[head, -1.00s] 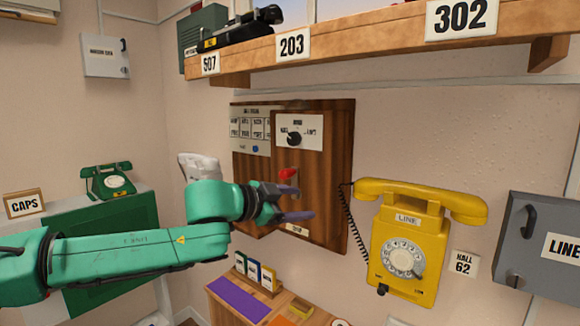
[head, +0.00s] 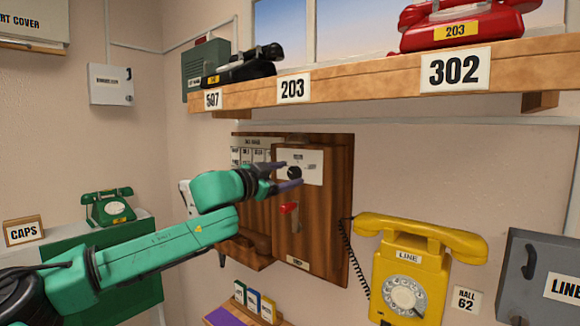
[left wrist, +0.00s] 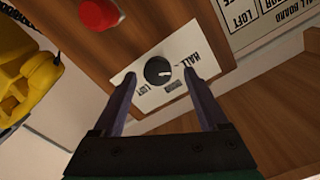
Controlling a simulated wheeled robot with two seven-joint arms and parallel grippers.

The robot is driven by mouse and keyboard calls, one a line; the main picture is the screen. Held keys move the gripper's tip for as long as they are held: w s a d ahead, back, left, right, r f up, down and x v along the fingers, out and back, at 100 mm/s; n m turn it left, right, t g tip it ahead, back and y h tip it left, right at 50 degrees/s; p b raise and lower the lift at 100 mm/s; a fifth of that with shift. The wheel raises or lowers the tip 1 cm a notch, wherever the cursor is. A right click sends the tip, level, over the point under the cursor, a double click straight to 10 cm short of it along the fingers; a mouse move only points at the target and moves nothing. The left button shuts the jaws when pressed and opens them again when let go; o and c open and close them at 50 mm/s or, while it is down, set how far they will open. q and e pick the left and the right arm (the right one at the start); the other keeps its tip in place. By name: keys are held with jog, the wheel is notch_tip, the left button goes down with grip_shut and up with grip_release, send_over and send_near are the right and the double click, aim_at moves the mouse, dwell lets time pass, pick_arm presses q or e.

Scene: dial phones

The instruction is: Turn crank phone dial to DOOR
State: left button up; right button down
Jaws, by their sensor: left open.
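The crank phone is a brown wooden wall box (head: 335,205) with a white plate (head: 313,164) on its upper front. A round black dial (head: 291,172) sits on this plate; it also shows in the left wrist view (left wrist: 158,71), upside down, with HALL and LOFT readable beside it. A DOOR label is not clearly readable. The dial has a small pale mark, but I cannot tell which label it points at. My left gripper (head: 289,175) is open at the plate. In the left wrist view its fingers (left wrist: 160,76) stand on either side of the dial, apart from it. My right gripper is out of view.
A shelf (head: 350,82) with phones runs above. A yellow phone (head: 420,262) hangs to the right, its cord beside the box. A green phone (head: 108,208) stands at left.

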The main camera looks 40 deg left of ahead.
pick_arm(q)
jog(key=shift+w+f+p, duration=0.1)
jog(key=shift+w+p, duration=0.2)
jog(key=shift+w, duration=0.65)
jog(key=shift+d, duration=0.1)
grip_shut()
